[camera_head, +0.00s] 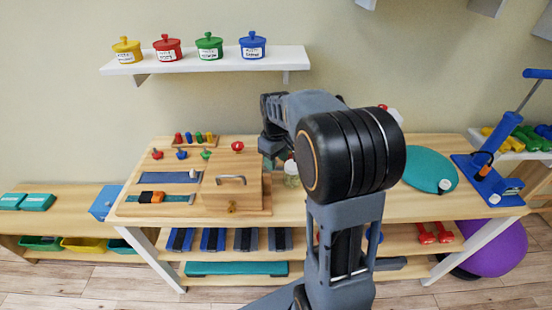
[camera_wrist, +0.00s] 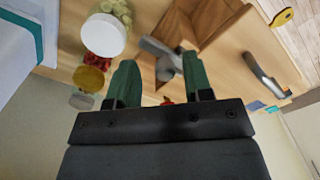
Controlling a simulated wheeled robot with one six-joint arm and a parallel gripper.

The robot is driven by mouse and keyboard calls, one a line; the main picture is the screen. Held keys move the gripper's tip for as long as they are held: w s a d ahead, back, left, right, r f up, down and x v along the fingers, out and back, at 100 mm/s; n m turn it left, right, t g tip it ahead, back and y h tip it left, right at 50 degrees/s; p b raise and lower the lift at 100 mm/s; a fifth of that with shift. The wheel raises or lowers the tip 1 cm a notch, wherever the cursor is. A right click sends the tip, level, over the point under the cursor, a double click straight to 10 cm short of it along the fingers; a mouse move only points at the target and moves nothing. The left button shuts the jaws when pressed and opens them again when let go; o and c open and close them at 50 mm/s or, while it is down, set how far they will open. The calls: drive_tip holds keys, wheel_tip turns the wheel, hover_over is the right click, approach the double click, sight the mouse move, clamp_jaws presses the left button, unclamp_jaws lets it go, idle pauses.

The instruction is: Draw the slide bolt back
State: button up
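A wooden box (camera_head: 222,193) stands on the table left of my arm. Its front has a metal bar handle (camera_head: 231,180) and a brass piece (camera_head: 231,207) below it; a red knob (camera_head: 237,146) is at the top. In the wrist view, the box (camera_wrist: 235,50) is at the upper right, with the handle (camera_wrist: 265,75) on it. A grey metal piece (camera_wrist: 163,67), perhaps the slide bolt, shows beyond and between my green fingers. My gripper (camera_wrist: 159,58) is open, with nothing visibly held. Whether it touches the grey piece I cannot tell. My arm partly hides this area in the head view.
A white-lidded jar (camera_wrist: 105,35) stands close left of my fingers in the wrist view. Small coloured pegs (camera_head: 195,138) and a strap board (camera_head: 160,197) lie left of the box. A teal disc (camera_head: 430,170) is to the right. A shelf (camera_head: 210,60) with pots hangs above.

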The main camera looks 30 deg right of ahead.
drive_tip(key=shift+a+r, duration=0.1)
wheel_tip(320, 180, up, 14)
drive_tip(key=p, duration=0.1)
drive_tip(key=shift+f, duration=0.2)
idle(0.3)
idle(0.5)
